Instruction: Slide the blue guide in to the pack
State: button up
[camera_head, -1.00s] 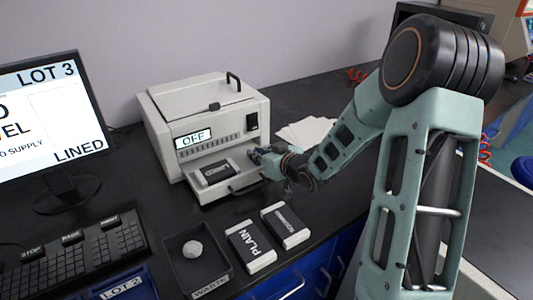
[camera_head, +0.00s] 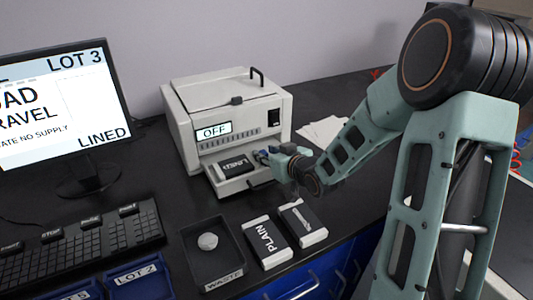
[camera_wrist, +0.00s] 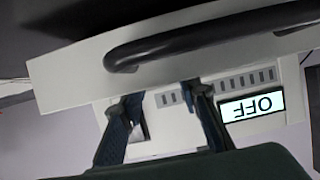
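The pack labelled LINED (camera_head: 232,167) lies in the open front bay of the white machine (camera_head: 225,103), whose display (camera_head: 213,131) reads OFF. My gripper (camera_head: 263,157) is at the right end of that bay, close beside the pack. Small blue parts show at its tip, and I cannot tell the blue guide from my fingers there. In the wrist view my gripper (camera_wrist: 161,95) has its two fingers apart, with the machine's front beyond them. No guide is clearly visible between them.
The PLAIN pack (camera_head: 266,242), another pack (camera_head: 302,223) and the WASTE tray (camera_head: 187,243) lie in front of the machine. A monitor (camera_head: 63,115) and keyboard (camera_head: 85,240) are at left. White papers (camera_head: 325,131) lie right of the machine. A dark bar handle (camera_wrist: 215,32) crosses the wrist view.

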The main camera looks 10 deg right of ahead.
jog(key=v, duration=1.2)
jog(key=shift+d, duration=0.1)
